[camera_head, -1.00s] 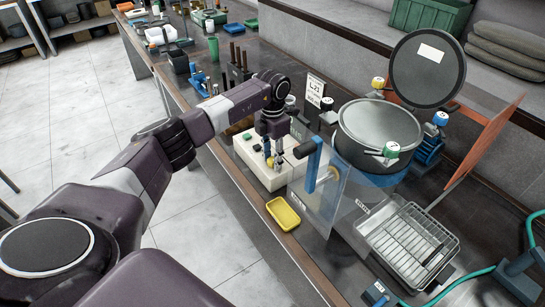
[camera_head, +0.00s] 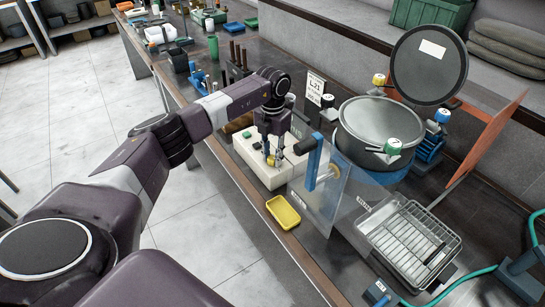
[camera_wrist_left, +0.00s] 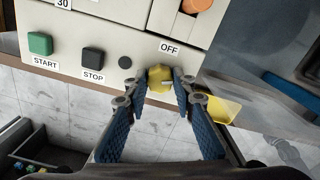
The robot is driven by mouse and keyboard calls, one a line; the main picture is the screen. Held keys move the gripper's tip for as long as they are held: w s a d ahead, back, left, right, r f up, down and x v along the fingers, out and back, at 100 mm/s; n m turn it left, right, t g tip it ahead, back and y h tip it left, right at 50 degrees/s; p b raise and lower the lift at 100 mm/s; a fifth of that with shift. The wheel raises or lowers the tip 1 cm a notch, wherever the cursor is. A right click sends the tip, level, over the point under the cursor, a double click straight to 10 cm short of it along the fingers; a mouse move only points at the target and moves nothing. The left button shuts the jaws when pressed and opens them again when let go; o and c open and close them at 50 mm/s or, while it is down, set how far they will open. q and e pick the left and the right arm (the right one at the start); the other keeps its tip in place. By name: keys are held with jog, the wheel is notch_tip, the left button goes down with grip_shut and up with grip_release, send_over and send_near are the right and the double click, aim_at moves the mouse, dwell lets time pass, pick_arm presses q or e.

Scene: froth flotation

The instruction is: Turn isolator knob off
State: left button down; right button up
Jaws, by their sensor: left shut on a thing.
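The isolator knob (camera_wrist_left: 159,80) is yellow and sits on a beige control box, under an "OFF" label (camera_wrist_left: 169,48) in the left wrist view. My left gripper (camera_wrist_left: 160,86) is shut on the knob, with a blue-padded finger on each side of it. In the head view the left gripper (camera_head: 272,160) points down at the control box (camera_head: 245,160), and its fingers and arm hide part of the box top. A pointer mark on the knob is too small to read surely. My right gripper is not in view.
Green START (camera_wrist_left: 40,44) and dark STOP (camera_wrist_left: 92,59) buttons sit beside the knob. A clear panel with a blue handle (camera_head: 312,165) stands close right of the gripper. A yellow tray (camera_head: 283,212) lies in front of the box. A grey round tank (camera_head: 380,125) stands behind the panel.

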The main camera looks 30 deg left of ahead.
pick_arm(q)
jog(key=n, duration=0.6)
jog(key=shift+n+b, duration=0.3)
jog(key=shift+b, duration=0.05)
jog(key=n, duration=0.4)
jog(key=shift+n, duration=1)
jog(key=c, duration=1.6)
grip_release()
jog(key=shift+r, duration=0.1)
